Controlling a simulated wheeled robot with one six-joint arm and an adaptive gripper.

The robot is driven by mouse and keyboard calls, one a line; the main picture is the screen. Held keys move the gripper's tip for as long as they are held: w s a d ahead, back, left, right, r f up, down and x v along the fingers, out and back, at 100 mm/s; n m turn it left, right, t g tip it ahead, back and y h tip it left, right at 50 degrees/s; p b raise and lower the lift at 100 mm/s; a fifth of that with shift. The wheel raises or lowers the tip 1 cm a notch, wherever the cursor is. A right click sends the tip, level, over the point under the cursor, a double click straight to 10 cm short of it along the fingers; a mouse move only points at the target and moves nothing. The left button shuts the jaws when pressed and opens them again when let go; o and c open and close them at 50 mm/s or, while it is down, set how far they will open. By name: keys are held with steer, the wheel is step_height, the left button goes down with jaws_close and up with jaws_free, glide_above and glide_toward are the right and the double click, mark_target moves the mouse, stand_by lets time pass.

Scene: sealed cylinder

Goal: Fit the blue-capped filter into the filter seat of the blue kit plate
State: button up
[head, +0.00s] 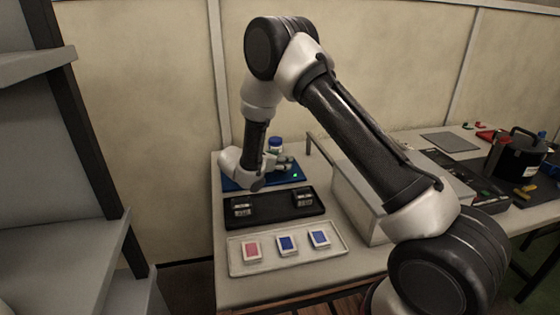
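The blue kit plate (232,184) lies at the back left of the table, partly hidden by my wrist. A small green light shows on its right part. The blue-capped filter (275,143) is upright above the plate area, with a blue top and a paler body. My gripper (281,161) is at the filter's lower part, low over the plate. The fingers are small and partly hidden, so I cannot tell whether they grip the filter. The filter seat cannot be made out, and I cannot tell whether the filter touches the plate.
A black tray (273,209) with two small metallic items lies in front of the plate. A pale tray (237,262) nearer holds one red and two blue cards. A light box (352,200) stands to the right. A dark pot (515,158) is farther right.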

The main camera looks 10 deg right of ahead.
steer(key=shift+r, duration=0.15)
steer(key=v, duration=1.2)
steer(key=s+d+r+m+g+y, duration=0.1)
steer(key=s+d+r+m+g, duration=0.2)
steer(key=s+d+r+m, duration=0.55)
steer(key=s+d+r+m+g+y, duration=0.2)
steer(key=s+d+r+m+g, duration=0.3)
steer(key=d+r, duration=0.65)
steer(key=s+d+m+t+y, duration=0.1)
steer(key=s+m, duration=0.5)
steer(key=s, duration=0.6)
steer(key=s+d+r+m+t+y, duration=0.1)
steer(key=s+d+m+t+y, duration=0.1)
steer(key=s+m+y, duration=0.4)
steer(key=s+t, duration=0.1)
steer(key=s, duration=0.4)
steer(key=shift+s+d+r+y, duration=0.25)
steer(key=shift+s+d+y, duration=0.05)
steer(key=shift+s, duration=0.05)
steer(key=shift+c, duration=0.3)
